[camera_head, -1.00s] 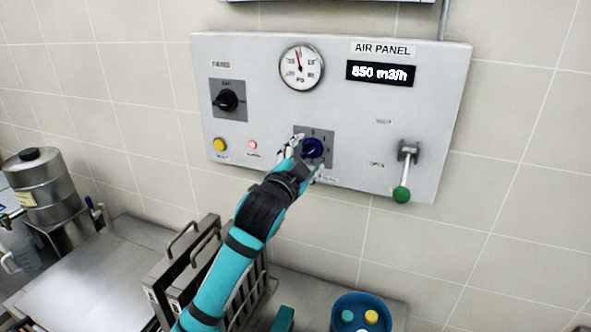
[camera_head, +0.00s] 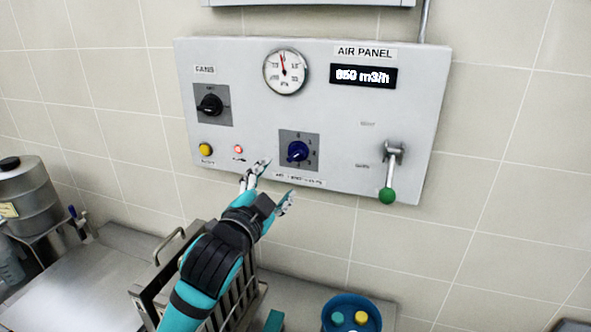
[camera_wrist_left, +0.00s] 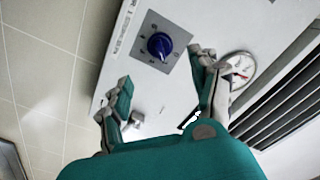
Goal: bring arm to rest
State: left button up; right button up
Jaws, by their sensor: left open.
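My left gripper (camera_head: 272,184) is open and empty in the head view, just below and left of the blue rotary knob (camera_head: 298,151) on the air panel (camera_head: 340,130). The fingers are apart from the knob. In the left wrist view the open fingers (camera_wrist_left: 160,98) spread below the blue knob (camera_wrist_left: 159,46), with nothing between them. My left arm reaches up from the bottom of the head view. My right gripper is not in view.
The panel also bears a gauge (camera_head: 285,71), a black switch (camera_head: 210,104), a yellow button (camera_head: 206,149), a red light (camera_head: 238,149) and a green-tipped lever (camera_head: 388,180). Below stand a metal rack (camera_head: 233,296), a blue container (camera_head: 351,318) and a steel pot (camera_head: 28,196).

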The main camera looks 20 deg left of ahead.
pick_arm(q)
jog(key=shift+f, duration=0.1)
jog(key=s+f+n+g, duration=0.25)
jog(key=s+f, duration=0.25)
jog(key=f, duration=0.5)
jog(key=s+f+n+g, duration=0.1)
jog(key=s+f+g, duration=0.35)
jog(key=f, duration=0.65)
jog(key=s+f+n+g, duration=0.2)
jog(key=s+f+g, duration=0.2)
jog(key=s+f, duration=0.55)
jog(key=s+f+n+g, duration=0.2)
jog(key=s+f+g, duration=0.3)
jog(key=s, duration=0.7)
notch_tip(320, 180, down, 32)
jog(key=b, duration=0.8)
jog(key=s+a+f+b, duration=0.1)
jog(key=s+f+b, duration=0.2)
jog(key=s+f, duration=0.6)
jog(key=s+a+f+g+b, duration=0.1)
jog(key=s+a+f+b, duration=0.1)
jog(key=s+f, duration=0.6)
notch_tip(320, 180, down, 7)
jog(key=shift+s+f+y+b, duration=0.1)
jog(key=shift+s+y+b, duration=0.25)
jog(key=shift+b, duration=0.4)
